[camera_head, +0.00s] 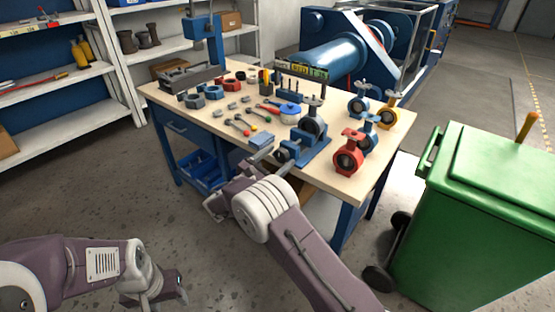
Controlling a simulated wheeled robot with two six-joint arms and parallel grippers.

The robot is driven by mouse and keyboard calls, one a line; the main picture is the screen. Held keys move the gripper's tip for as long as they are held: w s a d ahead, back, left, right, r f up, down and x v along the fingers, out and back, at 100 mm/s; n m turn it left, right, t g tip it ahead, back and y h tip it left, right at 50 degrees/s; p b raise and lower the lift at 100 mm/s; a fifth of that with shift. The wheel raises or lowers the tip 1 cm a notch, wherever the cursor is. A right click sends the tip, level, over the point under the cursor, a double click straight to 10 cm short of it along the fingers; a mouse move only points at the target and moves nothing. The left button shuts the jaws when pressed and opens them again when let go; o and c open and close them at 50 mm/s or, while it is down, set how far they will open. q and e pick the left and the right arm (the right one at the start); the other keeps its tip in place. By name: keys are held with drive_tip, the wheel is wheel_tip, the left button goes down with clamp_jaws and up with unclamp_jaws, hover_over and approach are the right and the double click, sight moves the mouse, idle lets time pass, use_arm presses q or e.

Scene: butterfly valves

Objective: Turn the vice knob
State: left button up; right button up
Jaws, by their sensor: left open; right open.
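A blue vice (311,150) is at the front edge of the workbench, with a dark butterfly valve (313,122) standing in or at it. The vice knob faces the front and is largely hidden by my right gripper, so I cannot make it out clearly. My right gripper (273,163) is open, with its grey fingers close to the vice's front end; whether they touch it cannot be told. My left gripper (177,284) is open and empty, low over the floor at the lower left, well away from the bench.
The wooden-topped workbench (385,150) holds red, blue and yellow valves (348,153) right of the vice and scattered tools (240,125) to its left. A green bin (480,210) stands at the right. Shelves (60,80) are at the left. Floor between is clear.

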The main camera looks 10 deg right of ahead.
drive_tip(key=c, duration=1.4)
drive_tip(key=shift+o, duration=0.2)
